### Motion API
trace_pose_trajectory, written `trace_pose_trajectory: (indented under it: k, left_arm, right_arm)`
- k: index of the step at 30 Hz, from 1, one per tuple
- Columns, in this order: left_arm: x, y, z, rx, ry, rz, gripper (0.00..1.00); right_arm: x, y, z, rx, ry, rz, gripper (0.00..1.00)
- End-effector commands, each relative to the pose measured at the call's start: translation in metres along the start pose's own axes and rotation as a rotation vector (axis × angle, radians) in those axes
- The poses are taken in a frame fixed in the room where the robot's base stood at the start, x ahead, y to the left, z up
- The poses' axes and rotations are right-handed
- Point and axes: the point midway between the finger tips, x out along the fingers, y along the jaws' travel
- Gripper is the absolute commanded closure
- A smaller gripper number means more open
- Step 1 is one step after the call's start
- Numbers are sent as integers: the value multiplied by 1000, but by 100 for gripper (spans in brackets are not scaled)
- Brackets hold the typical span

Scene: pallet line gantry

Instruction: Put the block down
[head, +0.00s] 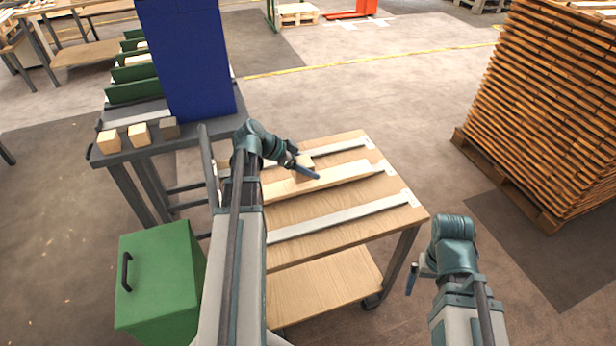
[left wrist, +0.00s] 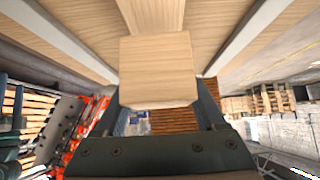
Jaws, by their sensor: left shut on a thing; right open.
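The light wooden block (head: 305,161) is between the fingers of my left gripper (head: 306,167), over the wooden cart top (head: 320,208). My left gripper is shut on it. In the left wrist view the block (left wrist: 157,68) fills the space between the fingers, with a pale wooden plank (left wrist: 150,14) behind it. This plank (head: 335,180) lies across the cart top between two light metal strips. I cannot tell whether the block touches the plank. My right gripper (head: 416,274) is open and empty, off the cart's right side.
Several small blocks (head: 138,134) stand on the grey bench (head: 140,150) at the left, near a blue panel (head: 190,60). A green box (head: 160,275) stands at the lower left. Stacked planks (head: 545,95) on a pallet are at the right. The front cart top is mostly bare.

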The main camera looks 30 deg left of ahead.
Motion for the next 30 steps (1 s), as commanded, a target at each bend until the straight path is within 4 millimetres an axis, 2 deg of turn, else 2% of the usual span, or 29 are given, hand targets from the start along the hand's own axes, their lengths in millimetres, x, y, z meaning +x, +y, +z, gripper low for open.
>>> trace_pose_trajectory:
  k: [1, 5, 18, 19, 23, 24, 30]
  left_arm:
    - [9, 0, 9, 0, 0, 0, 95]
    - [19, 0, 19, 0, 0, 0, 95]
    - [22, 0, 22, 0, 0, 0, 95]
    - [22, 0, 22, 0, 0, 0, 26]
    - [21, 0, 21, 0, 0, 0, 3]
    - [21, 0, 21, 0, 0, 0, 0]
    - [20, 0, 20, 0, 0, 0, 0]
  right_arm:
    - [13, -1, -1, 0, 0, 0, 0]
    - [27, -3, -2, 0, 0, 0, 0]
    - [31, -3, -2, 0, 0, 0, 0]
    - [30, -3, -2, 0, 0, 0, 0]
    - [29, -3, -2, 0, 0, 0, 0]
    - [29, -3, -2, 0, 0, 0, 0]
    - [29, -3, -2, 0, 0, 0, 0]
